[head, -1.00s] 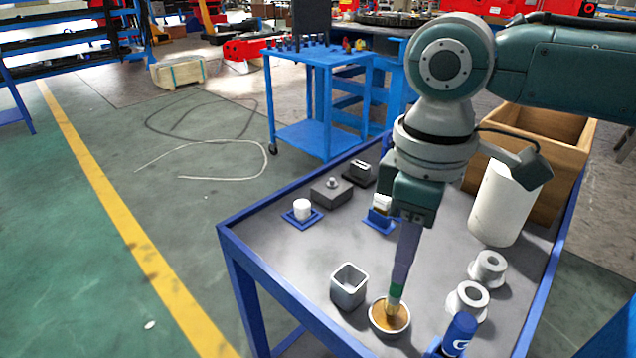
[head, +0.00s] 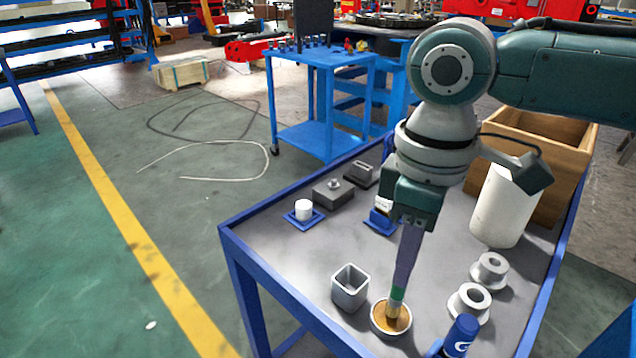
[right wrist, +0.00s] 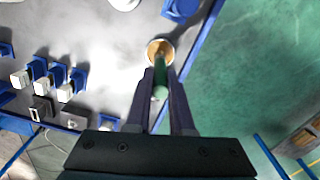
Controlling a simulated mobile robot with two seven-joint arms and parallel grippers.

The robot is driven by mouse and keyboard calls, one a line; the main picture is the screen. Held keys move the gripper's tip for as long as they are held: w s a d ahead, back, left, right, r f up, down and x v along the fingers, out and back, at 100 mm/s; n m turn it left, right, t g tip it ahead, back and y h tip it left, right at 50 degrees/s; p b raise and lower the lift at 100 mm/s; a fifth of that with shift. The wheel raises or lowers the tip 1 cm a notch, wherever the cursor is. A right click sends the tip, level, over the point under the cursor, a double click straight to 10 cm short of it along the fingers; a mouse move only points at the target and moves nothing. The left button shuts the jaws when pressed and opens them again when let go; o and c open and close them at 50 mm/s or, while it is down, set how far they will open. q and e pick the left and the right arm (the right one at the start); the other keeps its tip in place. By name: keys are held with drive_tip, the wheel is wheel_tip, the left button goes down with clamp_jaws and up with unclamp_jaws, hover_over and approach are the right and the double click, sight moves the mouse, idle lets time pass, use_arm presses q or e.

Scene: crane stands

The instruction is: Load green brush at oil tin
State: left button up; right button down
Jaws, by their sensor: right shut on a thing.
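The oil tin (head: 377,326) is a low round metal tin with amber oil, near the front edge of the table. The green brush (head: 397,293) points down with its bristles inside the tin. My right gripper (head: 402,278) is above the tin, shut on the brush handle. In the right wrist view the brush (right wrist: 161,84) stands between the long dark fingers of my gripper (right wrist: 161,96), with its far end over the oil tin (right wrist: 152,47). Whether the bristles touch the bottom is hidden. My left gripper is not in view.
A square metal cup (head: 350,288) stands just left of the tin. Two grey flanged rings (head: 470,303), a blue bottle (head: 461,336) and a white cylinder (head: 503,207) stand to the right. A wooden box (head: 562,175) is behind. The table middle (head: 300,250) is clear.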

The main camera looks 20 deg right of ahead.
drive_tip(key=shift+f, duration=0.35)
idle(1.1)
drive_tip(key=shift+d+f, duration=0.1)
idle(1.0)
drive_tip(key=shift+p, duration=0.3)
wheel_tip(320, 180, up, 4)
drive_tip(key=p, duration=0.4)
drive_tip(key=shift+f, duration=0.2)
wheel_tip(320, 180, up, 4)
drive_tip(key=p, duration=0.4)
drive_tip(key=shift+f+p, duration=0.15)
drive_tip(key=shift+p, duration=0.2)
